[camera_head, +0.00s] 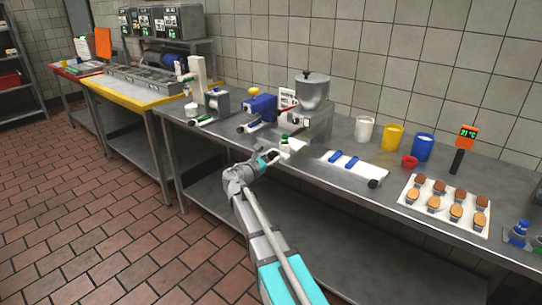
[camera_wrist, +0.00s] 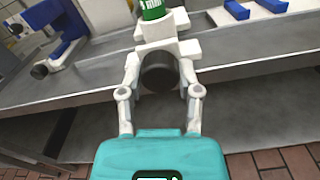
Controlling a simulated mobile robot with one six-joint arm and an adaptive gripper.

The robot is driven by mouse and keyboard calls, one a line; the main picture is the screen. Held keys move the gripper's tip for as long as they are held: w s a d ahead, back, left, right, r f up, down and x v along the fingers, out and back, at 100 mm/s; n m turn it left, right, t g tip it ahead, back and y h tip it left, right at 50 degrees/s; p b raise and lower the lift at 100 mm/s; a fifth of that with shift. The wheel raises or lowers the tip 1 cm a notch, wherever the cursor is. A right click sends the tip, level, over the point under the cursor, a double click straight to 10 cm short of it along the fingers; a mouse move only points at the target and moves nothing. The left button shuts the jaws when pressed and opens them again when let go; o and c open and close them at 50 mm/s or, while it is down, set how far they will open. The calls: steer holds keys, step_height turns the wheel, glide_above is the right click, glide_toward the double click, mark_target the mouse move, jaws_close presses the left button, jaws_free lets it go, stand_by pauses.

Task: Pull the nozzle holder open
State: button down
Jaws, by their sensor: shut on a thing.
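My gripper (camera_wrist: 160,64) is shut on a dark round handle end, which appears to belong to the nozzle holder (camera_wrist: 158,76). Its pale fingers lie on either side of the handle. The handle points toward my wrist camera, at the counter's front edge. A green-labelled part (camera_wrist: 152,9) shows just behind the fingers. In the head view my gripper (camera_head: 272,156) is in front of the grey machine with a hopper (camera_head: 312,98). The holder is mostly hidden there by the gripper, so I cannot tell how far open it is.
A blue machine (camera_head: 262,106) stands left of the hopper machine. A white board with blue pieces (camera_head: 360,169) lies to the right on the steel counter (camera_head: 395,150). White, yellow and blue cups (camera_head: 392,137) stand behind it.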

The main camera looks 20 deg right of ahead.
steer(key=shift+a, duration=0.15)
steer(key=shift+c, duration=1.5)
jaws_free()
steer(key=v, duration=1.2)
steer(key=shift+w, duration=0.1)
